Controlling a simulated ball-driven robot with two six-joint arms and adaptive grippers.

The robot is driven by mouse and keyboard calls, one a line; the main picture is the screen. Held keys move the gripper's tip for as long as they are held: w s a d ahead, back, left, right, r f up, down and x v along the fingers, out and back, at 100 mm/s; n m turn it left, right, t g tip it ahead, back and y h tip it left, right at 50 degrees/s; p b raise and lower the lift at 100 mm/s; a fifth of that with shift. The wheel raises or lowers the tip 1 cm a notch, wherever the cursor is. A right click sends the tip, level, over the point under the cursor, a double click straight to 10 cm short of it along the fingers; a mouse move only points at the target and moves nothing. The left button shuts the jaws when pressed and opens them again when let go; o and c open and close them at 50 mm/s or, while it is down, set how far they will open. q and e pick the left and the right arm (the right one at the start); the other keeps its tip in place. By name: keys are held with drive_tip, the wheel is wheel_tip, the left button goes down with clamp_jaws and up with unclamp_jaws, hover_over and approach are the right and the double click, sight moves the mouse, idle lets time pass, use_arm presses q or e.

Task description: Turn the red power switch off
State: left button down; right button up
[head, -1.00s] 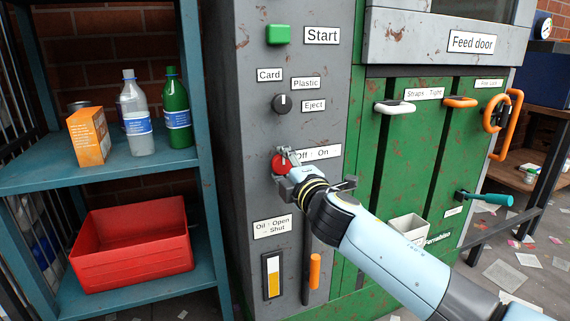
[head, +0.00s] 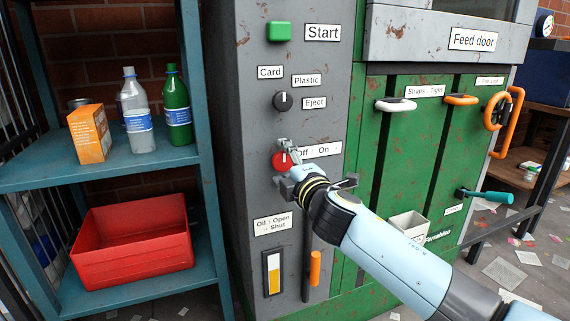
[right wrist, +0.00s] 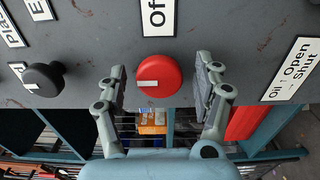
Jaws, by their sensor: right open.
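The red power switch (head: 280,161) is a round knob with a white mark, on the grey panel beside the "Off : On" label (head: 320,151). The arm and gripper partly cover it in the head view. My right gripper (head: 289,159) is at the switch. In the right wrist view its two fingers (right wrist: 162,76) are open, one on each side of the red switch (right wrist: 160,69), with a visible gap to the knob on both sides. The white mark lies crosswise on the knob there. My left gripper is not in view.
A black selector knob (head: 283,101) and a green Start button (head: 279,31) are above the switch. An orange-handled lever (head: 315,268) is below. A teal shelf (head: 60,173) at the left holds bottles, an orange box and a red bin (head: 130,256).

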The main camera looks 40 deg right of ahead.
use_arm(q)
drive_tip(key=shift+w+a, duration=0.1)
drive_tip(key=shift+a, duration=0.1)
use_arm(e)
drive_tip(key=v, duration=1.1)
drive_tip(key=shift+s, duration=0.4)
drive_tip(key=shift+a, duration=0.15)
